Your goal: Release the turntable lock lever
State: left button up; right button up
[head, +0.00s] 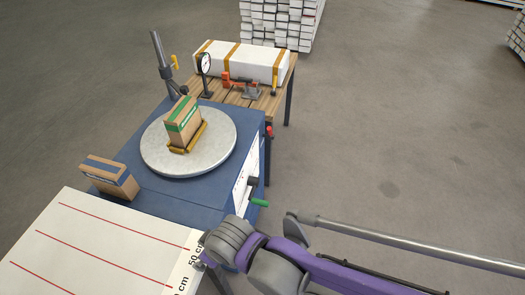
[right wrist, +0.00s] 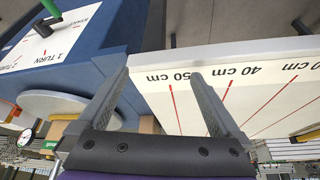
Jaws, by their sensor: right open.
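The round grey turntable (head: 160,152) sits on a blue cabinet (head: 150,192) and bears a carton with green tape (head: 183,121) on a yellow-brown holder. A green handle (head: 259,202) sticks out from the cabinet's right side, below a black knob (head: 253,182). The green handle also shows at the top left of the right wrist view (right wrist: 51,8). I cannot tell which part is the lock lever. My right gripper (right wrist: 160,75) is open and empty, close to the measuring board and apart from the green handle. My left gripper is not in view.
A white measuring board (head: 85,235) with red lines lies at the front left. A carton with blue tape (head: 110,178) stands on the cabinet. A wooden table (head: 240,97) behind carries a gauge, an orange clamp (head: 240,82) and a long white package.

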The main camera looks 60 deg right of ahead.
aim_at(271, 137)
jog(key=k+z, duration=0.4)
jog(key=z, duration=0.15)
jog(key=i+l+z, duration=0.1)
jog(key=z, duration=0.35)
jog(key=i+z, duration=0.15)
jog(key=z, duration=0.3)
jog(key=i+z, duration=0.15)
jog(key=z, duration=0.3)
jog(key=i+l, duration=0.2)
jog(key=l, duration=0.15)
jog(key=i+l, duration=0.2)
jog(key=l, duration=0.2)
jog(key=i+l+u, duration=0.1)
jog(key=l, duration=0.25)
jog(key=i, duration=0.1)
